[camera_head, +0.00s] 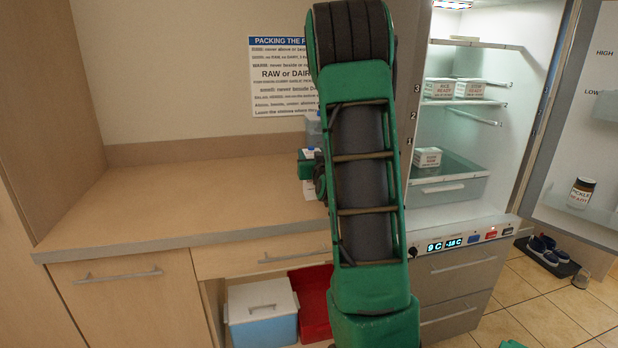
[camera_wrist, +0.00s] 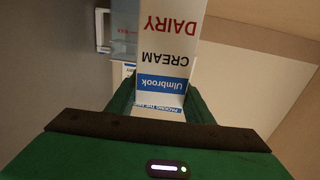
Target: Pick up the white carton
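The white carton (camera_wrist: 168,55) stands between my gripper's fingers in the wrist view. It reads "DAIRY", "CREAM" and "Ulmbrook" on a blue band, upside down there. My gripper (camera_wrist: 160,98) has one green finger along each side of it; whether they press on it I cannot tell. In the head view my gripper (camera_head: 308,165) is over the counter (camera_head: 200,195), mostly hidden by my arm. A little of the carton (camera_head: 308,189) shows below it there.
A bluish see-through container (camera_head: 314,128) stands behind the carton. The open fridge (camera_head: 470,135) at right holds several small white boxes and a drawer; its door (camera_head: 580,120) holds a jar (camera_head: 581,193). A cool box (camera_head: 262,312) and red bin (camera_head: 313,300) sit below. The counter's left is clear.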

